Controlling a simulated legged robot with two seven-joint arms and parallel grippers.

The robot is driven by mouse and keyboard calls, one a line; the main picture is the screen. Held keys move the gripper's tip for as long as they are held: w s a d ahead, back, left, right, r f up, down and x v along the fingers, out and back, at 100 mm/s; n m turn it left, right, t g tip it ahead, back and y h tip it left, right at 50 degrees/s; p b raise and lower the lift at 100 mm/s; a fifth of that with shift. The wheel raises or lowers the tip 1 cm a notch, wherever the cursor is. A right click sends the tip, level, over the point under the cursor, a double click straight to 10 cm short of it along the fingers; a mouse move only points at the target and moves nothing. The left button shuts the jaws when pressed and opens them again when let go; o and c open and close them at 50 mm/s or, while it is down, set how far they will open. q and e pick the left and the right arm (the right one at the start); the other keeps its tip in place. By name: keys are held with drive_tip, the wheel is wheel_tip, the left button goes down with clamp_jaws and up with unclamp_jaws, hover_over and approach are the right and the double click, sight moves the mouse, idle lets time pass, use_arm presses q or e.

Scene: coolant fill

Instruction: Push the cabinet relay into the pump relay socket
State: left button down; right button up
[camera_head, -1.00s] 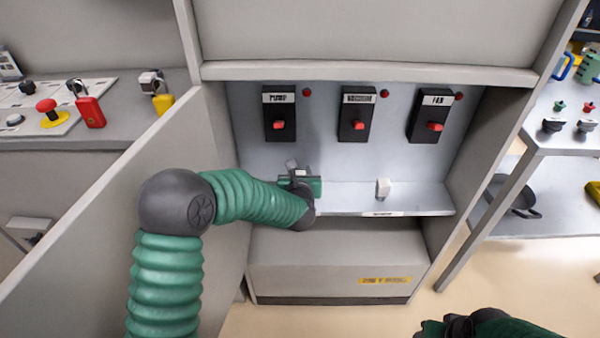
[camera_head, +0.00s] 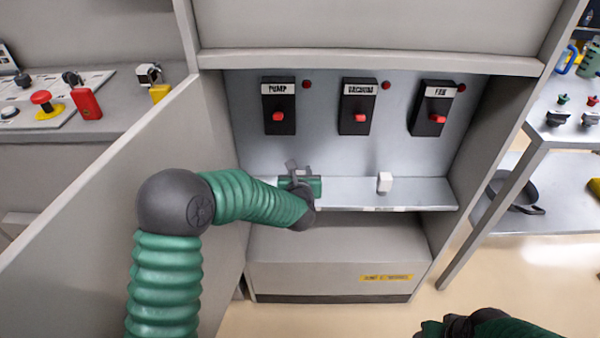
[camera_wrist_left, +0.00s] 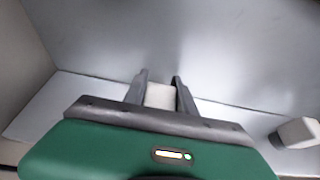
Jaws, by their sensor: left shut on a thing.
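My left gripper (camera_head: 292,168) reaches into the open cabinet, over the left part of its shelf and below the switch labelled PUMP (camera_head: 278,103). In the left wrist view its two fingers are shut on a white block, the relay (camera_wrist_left: 160,95). In the head view the held relay cannot be made out behind the gripper. A second white block (camera_head: 384,182) stands on the shelf to the right; it also shows in the left wrist view (camera_wrist_left: 298,132). I cannot make out the pump relay socket. My right gripper (camera_head: 465,326) is partly visible at the bottom edge, its fingers unclear.
The VACUUM (camera_head: 358,106) and FAN (camera_head: 434,108) switches sit further right on the back panel. Cabinet side walls bound the space, with the shelf (camera_head: 425,195) below. The shelf is clear between my left gripper and the second block.

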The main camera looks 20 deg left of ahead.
use_arm(q)
drive_tip(key=c, duration=0.9)
unclamp_jaws()
drive_tip(key=shift+f, duration=0.2)
drive_tip(key=p+v, duration=0.4)
drive_tip(key=v, duration=1.2)
drive_tip(key=shift+s+r, duration=0.1)
drive_tip(key=shift+s, duration=0.25)
